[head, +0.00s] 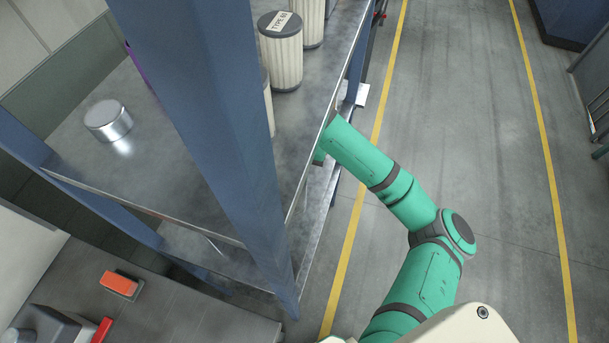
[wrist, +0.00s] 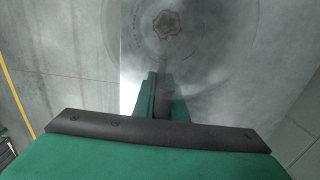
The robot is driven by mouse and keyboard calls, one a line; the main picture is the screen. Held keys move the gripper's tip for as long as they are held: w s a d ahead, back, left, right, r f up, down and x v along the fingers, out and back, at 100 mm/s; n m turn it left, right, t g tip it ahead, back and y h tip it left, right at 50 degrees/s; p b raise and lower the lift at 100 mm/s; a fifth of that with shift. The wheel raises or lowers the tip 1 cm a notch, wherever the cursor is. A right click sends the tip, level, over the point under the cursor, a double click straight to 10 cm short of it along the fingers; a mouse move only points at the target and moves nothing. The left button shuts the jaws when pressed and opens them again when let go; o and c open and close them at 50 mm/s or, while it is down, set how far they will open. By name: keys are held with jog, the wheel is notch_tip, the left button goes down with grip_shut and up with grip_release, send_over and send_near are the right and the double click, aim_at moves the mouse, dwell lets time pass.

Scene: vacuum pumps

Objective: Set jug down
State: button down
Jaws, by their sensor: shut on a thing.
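In the wrist view my gripper (wrist: 163,85) is shut at the edge of a grey round form with a star-shaped cap or knob in its middle, which I take to be the jug (wrist: 190,45). The form is pale and blends into the grey surface around it, so its outline and what it rests on cannot be told. In the head view my green arm reaches to the right edge of the metal shelf unit, and the shelf hides my gripper and the jug.
The upper shelf (head: 75,155) bears a silver tin (head: 108,120) and several ribbed filter cylinders (head: 280,60), one with a label. A blue post (head: 205,130) stands at its near corner. A worktop with an orange item (head: 119,284) is at lower left. Open floor (head: 480,130) lies right.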

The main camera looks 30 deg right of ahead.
jog(key=shift+w+a, duration=0.55)
jog(key=shift+w, duration=0.55)
jog(key=shift+w+a, duration=0.6)
jog(key=shift+w, duration=0.55)
jog(key=shift+w+a, duration=0.55)
jog(key=shift+w, duration=0.55)
jog(key=shift+f, duration=0.15)
jog(key=shift+f, duration=0.25)
jog(key=c, duration=1.7)
grip_release()
jog(key=c, duration=0.4)
jog(key=shift+s+a, duration=0.1)
